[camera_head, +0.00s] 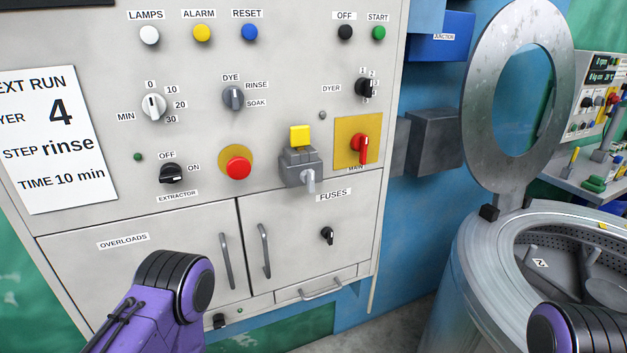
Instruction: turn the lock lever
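A small black lever (327,236) sits on the fuses door (300,215), pointing roughly downward. A grey box (300,165) with a yellow block on top has a pale grey lever (309,181) hanging down at its front. No label marks either one as the lock lever, so I cannot tell which it is. My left arm shows as a purple and black link at the bottom left, below the panel. A link of my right arm shows at the bottom right, in front of the drum. Neither gripper's fingers are in view.
The main switch (361,147) is a red handle on a yellow plate. A red button (238,167) and several knobs share the panel. Two door handles (264,250) stick out below. A drum (470,255) with its round lid (514,90) raised stands at the right.

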